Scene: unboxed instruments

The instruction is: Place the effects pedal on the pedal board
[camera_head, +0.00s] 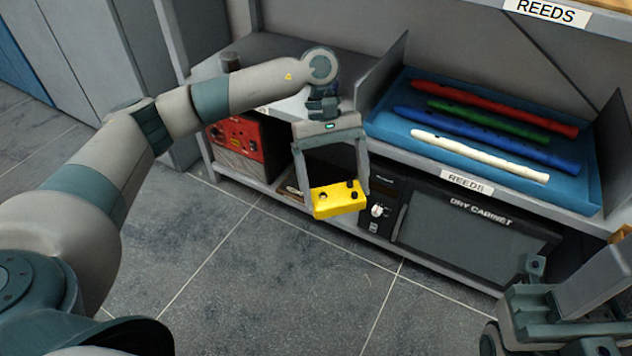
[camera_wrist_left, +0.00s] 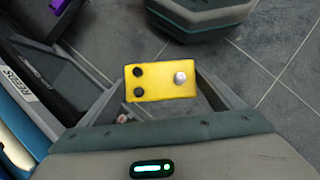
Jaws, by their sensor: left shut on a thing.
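The yellow effects pedal (camera_head: 338,200) has dark knobs on its top face. My left gripper (camera_head: 337,190) is shut on it, one finger at each side, and holds it in the air in front of the shelf unit. In the left wrist view the pedal (camera_wrist_left: 160,82) sits between the fingers, showing two black knobs and a silver round button. My right gripper (camera_head: 545,310) shows only in part at the lower right; its fingertips cannot be made out clearly. I cannot make out a pedal board in either view.
A blue tray (camera_head: 395,128) with several coloured recorders stands on the shelf labelled REEDS. Below are a dry cabinet (camera_head: 470,235) and a red-fronted amplifier-like box (camera_head: 237,135). The grey tiled floor (camera_head: 270,270) in front is clear.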

